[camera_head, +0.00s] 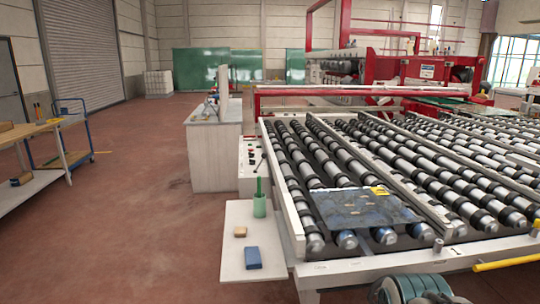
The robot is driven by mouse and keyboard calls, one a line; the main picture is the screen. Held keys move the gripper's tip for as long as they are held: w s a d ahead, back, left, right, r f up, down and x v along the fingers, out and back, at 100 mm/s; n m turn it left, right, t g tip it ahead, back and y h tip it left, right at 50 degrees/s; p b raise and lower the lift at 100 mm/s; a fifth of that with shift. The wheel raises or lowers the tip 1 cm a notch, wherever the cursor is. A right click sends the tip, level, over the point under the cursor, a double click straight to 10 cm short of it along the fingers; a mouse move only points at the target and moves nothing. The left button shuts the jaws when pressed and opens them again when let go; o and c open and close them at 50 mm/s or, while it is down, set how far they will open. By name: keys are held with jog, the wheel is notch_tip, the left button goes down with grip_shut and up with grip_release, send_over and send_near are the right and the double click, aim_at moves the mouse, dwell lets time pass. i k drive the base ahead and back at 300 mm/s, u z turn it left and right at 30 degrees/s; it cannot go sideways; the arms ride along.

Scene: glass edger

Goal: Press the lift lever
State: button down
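No part is clearly marked as the lift lever. A white control box (248,172) with small red and black knobs stands at the left edge of the roller conveyor. A thin dark stick (261,161) leans at its right side and may be a lever. A yellow bar (505,263) sticks out at the bottom right, by the conveyor's front edge; its far end is cut off by the frame. I cannot tell which of these is the lift lever. My gripper is not in view.
The roller conveyor (296,216) fills the right, with a dark glass sheet (355,208) on it. Teal round parts (415,290) sit at bottom.

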aim_at(264, 155)
jog(key=u, duration=0.5)
jog(key=k, duration=0.6)
jog(key=u, duration=0.95)
jog(key=i, duration=3.7)
jog(key=z, duration=0.9)
jog(key=i, duration=1.2)
jog(key=z, duration=1.65)
jog(key=i, duration=0.8)
jog(key=z, duration=0.45)
